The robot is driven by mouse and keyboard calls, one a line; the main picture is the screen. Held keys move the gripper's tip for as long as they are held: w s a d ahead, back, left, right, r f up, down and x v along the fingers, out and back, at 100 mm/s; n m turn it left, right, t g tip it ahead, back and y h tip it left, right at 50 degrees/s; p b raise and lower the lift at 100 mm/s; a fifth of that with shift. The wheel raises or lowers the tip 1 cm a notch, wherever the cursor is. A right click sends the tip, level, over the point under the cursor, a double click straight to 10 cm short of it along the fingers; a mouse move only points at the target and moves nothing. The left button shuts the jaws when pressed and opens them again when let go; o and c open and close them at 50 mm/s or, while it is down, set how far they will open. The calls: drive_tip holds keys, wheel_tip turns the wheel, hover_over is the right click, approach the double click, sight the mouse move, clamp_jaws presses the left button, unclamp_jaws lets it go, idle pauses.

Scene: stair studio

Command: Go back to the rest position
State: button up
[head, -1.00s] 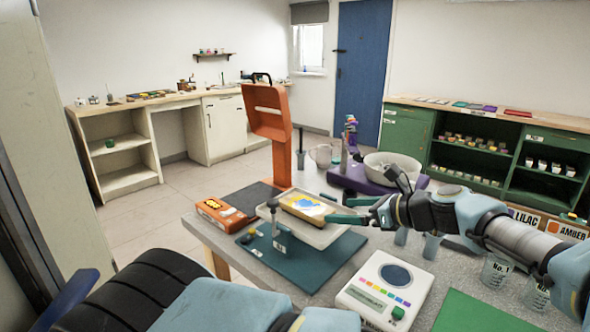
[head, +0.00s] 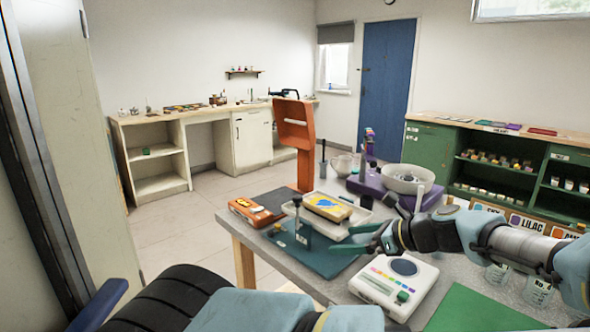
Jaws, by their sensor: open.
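My gripper (head: 352,240) is at the end of my arm, which reaches in from the right over the grey table (head: 275,262). Its two green fingers are spread apart and point left, with nothing seen between them. They are just right of and in front of a white tray (head: 318,227), above a dark teal mat (head: 312,254). Whether the fingers touch the mat cannot be told.
An orange box (head: 254,212) lies on the table's left, near an upright orange stand (head: 296,130). A white device with coloured buttons (head: 394,284) stands in front of my arm. A white bowl (head: 404,178) sits on a purple base behind it. A green sheet (head: 478,311) lies at the front right.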

drive_tip(key=s+a+f+n+g+h, duration=0.2)
drive_tip(key=s+a+f+n+g, duration=0.1)
drive_tip(key=a+f+n+g, duration=0.25)
drive_tip(key=s+a+f+n+g+h, duration=0.2)
drive_tip(key=a+f+n+g, duration=0.15)
drive_tip(key=a+n, duration=0.4)
drive_tip(key=s+a+r+n+t+h, duration=0.1)
drive_tip(key=a+r+n+h, duration=0.2)
drive_tip(key=r+n, duration=0.2)
drive_tip(key=s+a+r+n+t+h, duration=0.1)
drive_tip(key=a+r+n+h, duration=0.1)
drive_tip(key=r+n, duration=0.4)
drive_tip(key=shift+a+r+t+h, duration=0.4)
drive_tip(key=shift+a+r, duration=0.3)
drive_tip(key=shift+r, duration=0.4)
drive_tip(key=shift+c, duration=0.2)
idle(0.3)
